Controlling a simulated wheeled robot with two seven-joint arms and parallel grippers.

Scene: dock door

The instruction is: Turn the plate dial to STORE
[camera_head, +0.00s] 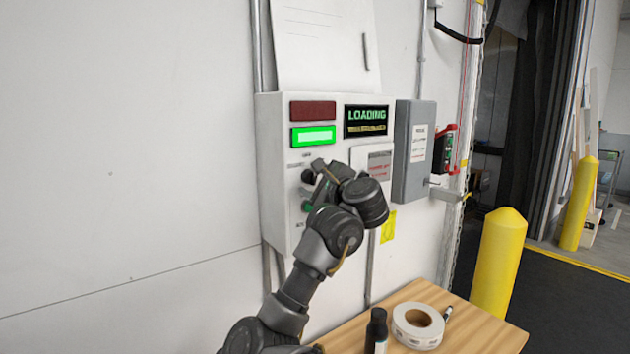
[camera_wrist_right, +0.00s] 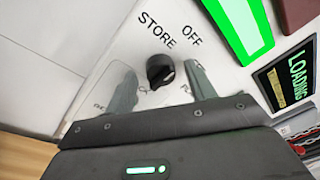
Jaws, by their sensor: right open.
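The plate dial (camera_wrist_right: 160,70) is a black round knob on the white control box (camera_head: 275,150), and it also shows in the head view (camera_head: 308,176). In the right wrist view the words STORE and OFF are printed above it, with other labels partly hidden by the fingers. I cannot tell which label the knob points at. My right gripper (camera_wrist_right: 159,74) is open, with one finger on each side of the dial and gaps between. In the head view my right gripper (camera_head: 318,180) is at the box front, partly covering it. My left gripper is out of view.
The box has a lit green lamp (camera_head: 313,136), a dark red lamp (camera_head: 312,111) and a display (camera_head: 366,120) reading LOADING. A grey box (camera_head: 413,150) is to the right. A wooden table (camera_head: 480,330) below holds a tape roll (camera_head: 402,326) and a black bottle (camera_head: 376,330).

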